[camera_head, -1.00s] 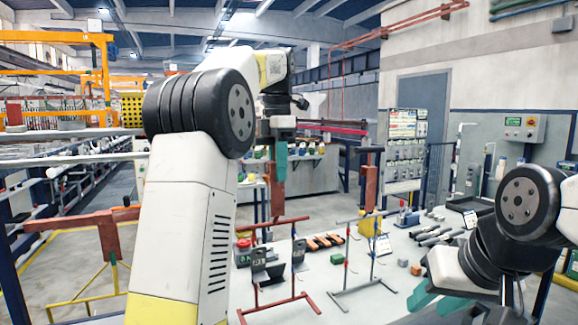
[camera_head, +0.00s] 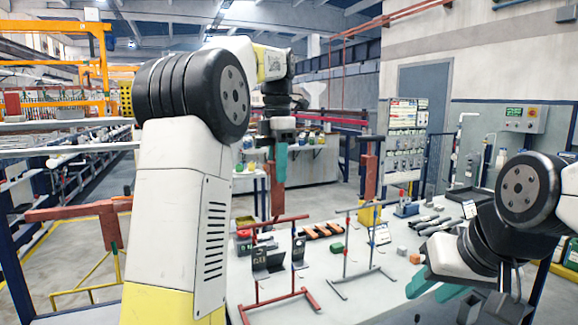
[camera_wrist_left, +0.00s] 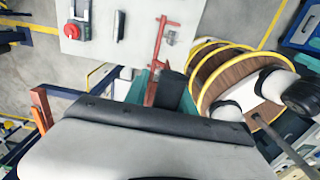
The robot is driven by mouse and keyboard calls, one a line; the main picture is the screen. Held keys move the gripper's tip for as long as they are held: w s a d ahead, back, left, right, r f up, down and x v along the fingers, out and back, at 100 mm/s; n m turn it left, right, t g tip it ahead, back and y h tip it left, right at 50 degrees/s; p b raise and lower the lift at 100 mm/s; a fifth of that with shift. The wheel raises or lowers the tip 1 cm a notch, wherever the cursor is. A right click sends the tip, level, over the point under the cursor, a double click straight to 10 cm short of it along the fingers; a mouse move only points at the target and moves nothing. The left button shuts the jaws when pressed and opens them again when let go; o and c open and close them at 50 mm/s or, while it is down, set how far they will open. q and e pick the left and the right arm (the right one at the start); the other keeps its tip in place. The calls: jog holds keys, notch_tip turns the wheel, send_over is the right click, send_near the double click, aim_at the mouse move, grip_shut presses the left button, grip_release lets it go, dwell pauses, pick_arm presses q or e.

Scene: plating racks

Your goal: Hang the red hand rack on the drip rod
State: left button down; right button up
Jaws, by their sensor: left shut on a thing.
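My left gripper (camera_head: 279,160) has teal fingers and is in the middle of the head view, shut. A red upright piece (camera_head: 277,203) shows directly under its fingers. I take it for the held red hand rack, whose full shape I cannot make out. In the left wrist view a red bar (camera_wrist_left: 151,92) runs between the left gripper's teal fingers (camera_wrist_left: 160,92). A pale horizontal rod (camera_head: 95,149) at far left may be the drip rod; I cannot be sure. My right gripper (camera_head: 436,286) is open and empty at the lower right.
A red post with an arm (camera_head: 75,212) and yellow rails (camera_head: 82,285) are at left.

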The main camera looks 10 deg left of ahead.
pick_arm(q)
jog(key=shift+f, duration=0.45)
jog(key=c, duration=1)
grip_release()
jog(key=shift+o, duration=0.2)
